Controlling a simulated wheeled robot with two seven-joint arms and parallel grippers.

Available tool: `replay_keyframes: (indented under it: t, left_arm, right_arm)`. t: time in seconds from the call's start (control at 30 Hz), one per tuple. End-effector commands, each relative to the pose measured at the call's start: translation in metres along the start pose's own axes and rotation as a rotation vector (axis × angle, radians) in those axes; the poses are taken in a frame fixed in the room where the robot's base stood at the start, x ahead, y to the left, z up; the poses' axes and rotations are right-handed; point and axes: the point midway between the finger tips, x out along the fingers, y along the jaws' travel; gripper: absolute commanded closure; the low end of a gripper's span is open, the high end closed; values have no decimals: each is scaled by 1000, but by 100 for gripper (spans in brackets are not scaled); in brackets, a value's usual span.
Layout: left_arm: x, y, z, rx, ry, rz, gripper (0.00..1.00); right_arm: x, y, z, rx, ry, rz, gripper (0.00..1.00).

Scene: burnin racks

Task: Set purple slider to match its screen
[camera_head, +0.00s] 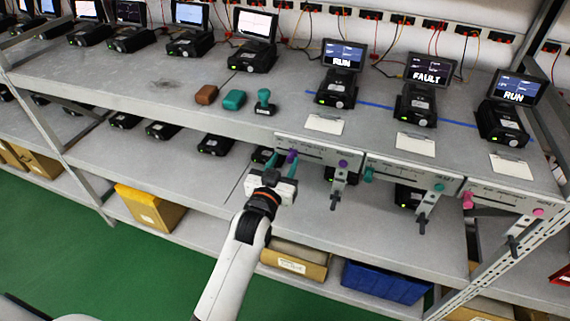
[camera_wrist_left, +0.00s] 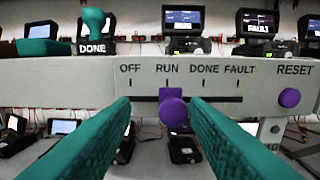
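The purple slider (camera_wrist_left: 172,107) is a knob in a slot on a grey panel marked OFF, RUN, DONE, FAULT. It sits below the RUN mark. In the head view the purple slider (camera_head: 292,156) is partly hidden by my left gripper (camera_head: 283,165). The screen (camera_head: 342,55) above this panel reads RUN. In the left wrist view my left gripper (camera_wrist_left: 161,104) has teal fingers apart, one on each side of the knob. The right finger looks close to it; whether it touches I cannot tell. My right gripper is out of view.
A purple RESET knob (camera_wrist_left: 289,97) is on the same panel's right. Panels with teal (camera_head: 369,174) and pink (camera_head: 467,200) sliders continue along the shelf edge.

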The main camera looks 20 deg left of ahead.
Motion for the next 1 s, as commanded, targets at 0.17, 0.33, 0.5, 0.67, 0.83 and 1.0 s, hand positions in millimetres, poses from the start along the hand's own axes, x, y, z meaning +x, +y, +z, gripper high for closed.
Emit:
replay_keyframes:
  t: [0.17, 0.33, 0.5, 0.67, 0.83, 1.0]
  left_arm:
    - [0, -1, 0, -1, 0, -1, 59]
    - [-8, 0, -1, -1, -1, -1, 59]
    - [-37, -1, -3, -1, 2, -1, 59]
    - [-73, 0, -4, -1, 2, -1, 59]
    - [-102, 0, -3, -1, 2, -1, 59]
    - [-117, 0, -1, -1, 1, -1, 59]
  right_arm:
    - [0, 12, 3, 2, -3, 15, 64]
    - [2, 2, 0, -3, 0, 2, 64]
    - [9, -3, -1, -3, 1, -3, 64]
    - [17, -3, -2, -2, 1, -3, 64]
    - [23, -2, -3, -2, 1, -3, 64]
    - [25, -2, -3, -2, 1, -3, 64]
